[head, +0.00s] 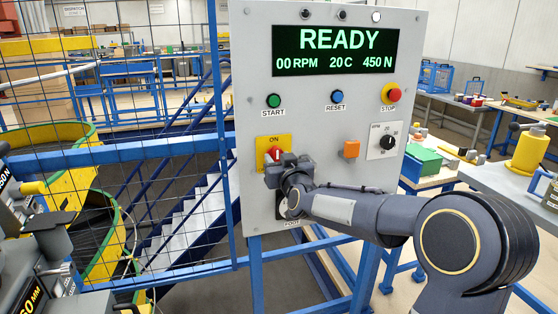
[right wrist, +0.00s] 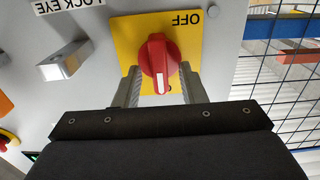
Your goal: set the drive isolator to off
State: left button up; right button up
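The drive isolator is a red rotary knob on a yellow plate (head: 285,140), on the grey control panel (head: 310,100). In the head view the plate reads ON above the knob (head: 273,153). In the right wrist view, upside down, the red knob (right wrist: 159,58) shows with OFF on the plate (right wrist: 200,40); its white mark points away from OFF, towards the ON side. My right gripper (right wrist: 160,67) has one finger on each side of the knob; it is open, with contact unclear. In the head view my right gripper (head: 278,165) covers the plate's lower part.
The panel has a green START button (head: 273,101), a blue RESET button (head: 337,96), a red STOP button (head: 391,92) and a black dial (head: 387,143). The display (head: 335,50) reads READY. A metal lock eye (right wrist: 62,66) sits beside the plate. Mesh fencing (head: 150,150) stands left.

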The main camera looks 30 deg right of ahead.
grip_shut()
jog(key=shift+n, duration=0.4)
jog(key=n+p, duration=0.1)
jog(key=n, duration=0.1)
jog(key=shift+a+n+p, duration=0.15)
jog(key=shift+n+p, duration=0.2)
jog(key=shift+n, duration=0.05)
jog(key=n+p, duration=0.1)
jog(key=n, duration=0.3)
jog(key=shift+a+n, duration=0.1)
jog(key=shift+n, duration=0.2)
jog(key=n+p, duration=0.1)
jog(key=n, duration=0.3)
jog(key=shift+a+f+n+p, duration=0.1)
jog(key=shift+f+n+p, duration=0.05)
jog(key=shift+n+p, duration=0.2)
jog(key=n+p, duration=0.1)
jog(key=n, duration=0.4)
jog(key=shift+f, duration=0.2)
jog(key=shift+n, duration=0.25)
